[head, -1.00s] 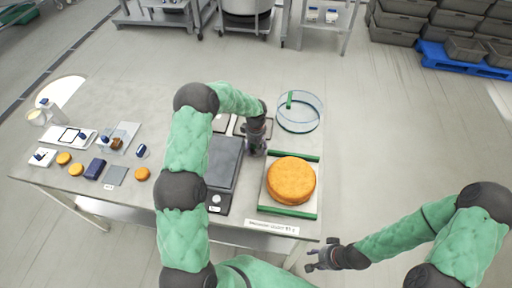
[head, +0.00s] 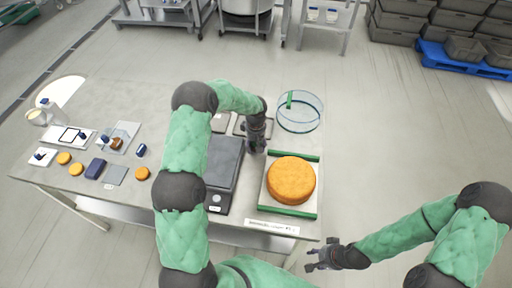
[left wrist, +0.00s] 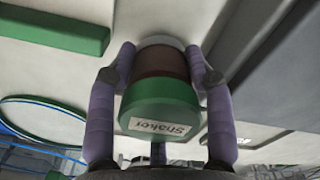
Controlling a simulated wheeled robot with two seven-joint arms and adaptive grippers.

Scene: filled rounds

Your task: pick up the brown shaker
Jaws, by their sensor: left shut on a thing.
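The brown shaker (left wrist: 160,64) has a green lid (left wrist: 163,104) with a label reading "Shaker". In the left wrist view it sits between the two purple fingers of my left gripper (left wrist: 160,68), which is shut on its sides. In the head view my left gripper (head: 254,146) points down over the table, between the dark scale and the clear round container, and hides the shaker. I cannot tell how far the shaker is from the table. My right gripper (head: 318,256) is open and empty, off the table's front right corner.
A round orange cake (head: 291,181) lies on a white board with green edges (head: 289,209). A dark scale (head: 223,165) is left of it, and a clear round container (head: 300,113) behind. Small orange rounds, a dark blue block (head: 96,168) and trays fill the left side.

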